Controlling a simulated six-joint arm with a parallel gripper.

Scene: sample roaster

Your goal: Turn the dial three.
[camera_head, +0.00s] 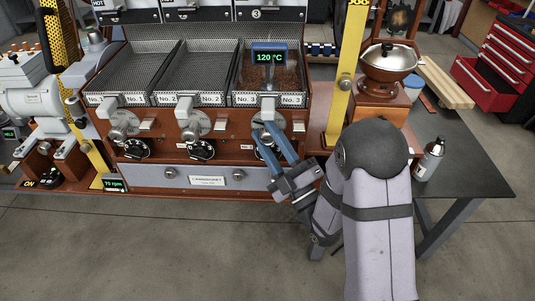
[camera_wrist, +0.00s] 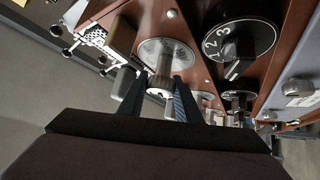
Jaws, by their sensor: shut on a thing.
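My gripper (camera_head: 263,131) is at the front of the third station, below the bin labelled No. 3 (camera_head: 268,99). In the wrist view its two dark blue fingers (camera_wrist: 159,98) are closed on the handle (camera_wrist: 162,82) of a silver round plate (camera_wrist: 165,50). A black dial (camera_wrist: 243,45) with white numbers 1, 2 and 3 shows beside that plate, apart from the fingers. In the head view the third station's dial is largely hidden behind the fingers. The dials of the first station (camera_head: 137,149) and second station (camera_head: 202,150) show in the head view.
Two more silver plates with handles (camera_head: 122,126) (camera_head: 191,123) sit to the left. A grey drawer (camera_head: 187,177) lies below. A yellow strip (camera_head: 345,75) stands to the right of the bins. A spray bottle (camera_head: 430,160) stands on the dark table at the right.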

